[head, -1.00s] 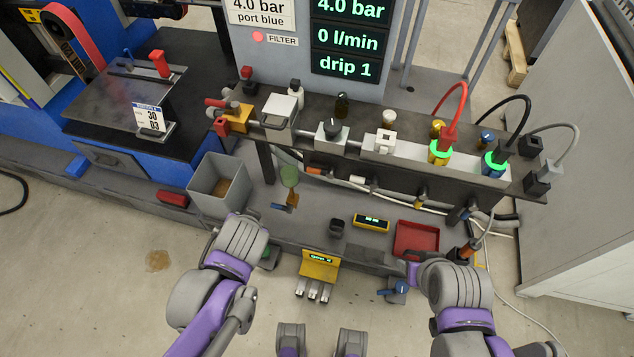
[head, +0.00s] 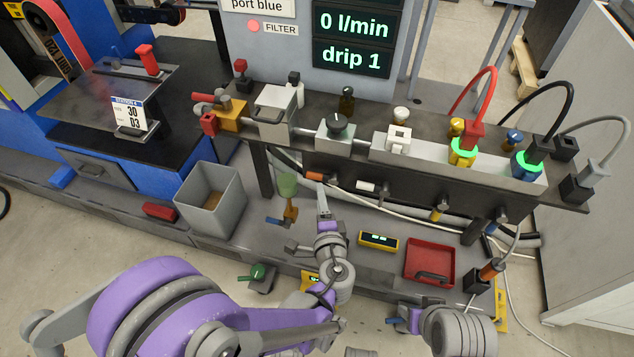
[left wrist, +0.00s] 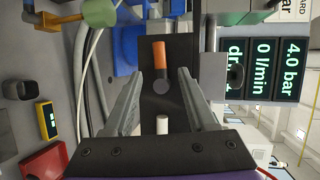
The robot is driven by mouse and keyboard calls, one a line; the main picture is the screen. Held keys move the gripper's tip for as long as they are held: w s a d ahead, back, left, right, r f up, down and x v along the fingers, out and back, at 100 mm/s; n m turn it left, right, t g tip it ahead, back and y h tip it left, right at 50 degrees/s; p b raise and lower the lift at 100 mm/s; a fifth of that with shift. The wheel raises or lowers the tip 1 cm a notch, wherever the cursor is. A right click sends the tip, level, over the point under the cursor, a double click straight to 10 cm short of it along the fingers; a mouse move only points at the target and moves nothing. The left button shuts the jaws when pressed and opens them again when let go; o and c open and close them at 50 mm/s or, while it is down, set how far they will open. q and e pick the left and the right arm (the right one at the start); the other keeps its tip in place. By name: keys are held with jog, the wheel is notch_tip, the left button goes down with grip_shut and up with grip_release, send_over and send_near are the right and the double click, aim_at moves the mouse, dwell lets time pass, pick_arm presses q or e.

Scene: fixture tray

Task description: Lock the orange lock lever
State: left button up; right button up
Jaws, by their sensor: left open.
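An orange cylindrical lever with a dark end (head: 315,176) sticks out below the front edge of the long bench shelf.
A white-ended lever (head: 367,187) sits right of the orange one, and a yellow one (head: 439,209) further right. Hoses run behind them. A grey bin (head: 211,198), a yellow display (head: 379,240) and a red tray (head: 430,263) stand lower down. Another orange handle (head: 491,270) stands at right.

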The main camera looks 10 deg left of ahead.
aim_at(323, 176)
pick_arm(q)
jog(key=x, duration=0.7)
jog(key=shift+b, duration=0.4)
jog(key=shift+w, duration=0.1)
grip_shut()
dwell(0.8)
